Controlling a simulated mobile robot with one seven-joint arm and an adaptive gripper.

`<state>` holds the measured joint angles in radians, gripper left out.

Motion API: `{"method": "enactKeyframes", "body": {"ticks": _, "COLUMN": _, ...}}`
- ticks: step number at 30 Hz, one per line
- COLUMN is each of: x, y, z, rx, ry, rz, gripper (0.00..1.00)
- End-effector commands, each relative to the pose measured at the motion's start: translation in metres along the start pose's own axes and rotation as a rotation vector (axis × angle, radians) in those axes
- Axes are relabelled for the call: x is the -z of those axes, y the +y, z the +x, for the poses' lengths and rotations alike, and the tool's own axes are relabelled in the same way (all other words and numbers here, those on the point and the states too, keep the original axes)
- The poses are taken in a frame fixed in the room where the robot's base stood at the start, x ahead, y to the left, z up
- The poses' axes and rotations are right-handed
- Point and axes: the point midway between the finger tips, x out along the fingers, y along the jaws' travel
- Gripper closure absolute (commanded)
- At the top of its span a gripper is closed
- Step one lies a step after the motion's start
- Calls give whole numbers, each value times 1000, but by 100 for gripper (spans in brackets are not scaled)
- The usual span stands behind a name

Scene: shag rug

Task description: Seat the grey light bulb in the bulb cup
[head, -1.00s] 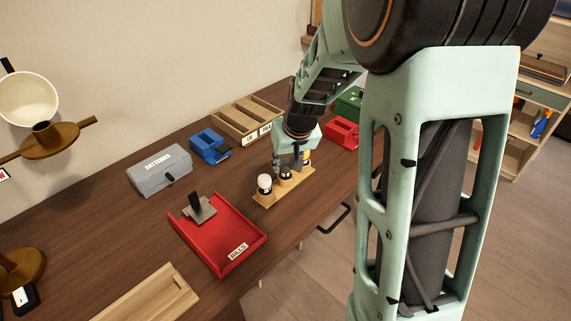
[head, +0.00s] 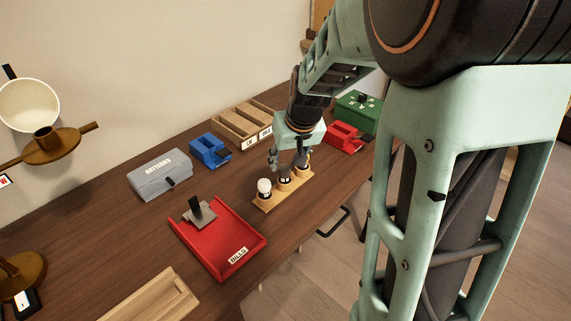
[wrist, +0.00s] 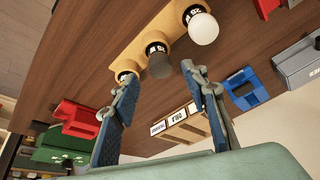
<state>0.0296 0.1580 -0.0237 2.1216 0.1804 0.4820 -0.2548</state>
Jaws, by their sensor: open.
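The wooden bulb holder (head: 267,205) stands on the table with a row of cups. It also shows in the wrist view (wrist: 128,45). The grey light bulb (head: 284,173) is upright at the middle cup; in the wrist view (wrist: 159,66) its dark round top faces me. I cannot tell how deep it sits. A white bulb (head: 264,185) stands in the near end cup. The far end cup (wrist: 127,76) is partly hidden by a finger. My gripper (head: 288,158) is open above the holder, its fingers (wrist: 163,90) apart with nothing between them.
A red bills tray (head: 240,238) and a grey batteries box (head: 158,176) stand to the left. A blue dispenser (head: 209,149), a wooden divided box (head: 238,128), a red dispenser (head: 343,138) and a green box (head: 357,112) stand farther back.

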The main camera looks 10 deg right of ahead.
Motion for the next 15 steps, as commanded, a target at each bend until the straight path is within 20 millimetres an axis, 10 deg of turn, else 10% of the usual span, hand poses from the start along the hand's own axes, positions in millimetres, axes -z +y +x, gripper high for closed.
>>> {"method": "enactKeyframes", "body": {"ticks": 15, "x": 0, "y": 0, "z": -76, "rx": 0, "ry": 0, "rz": 1, "gripper": 59}}
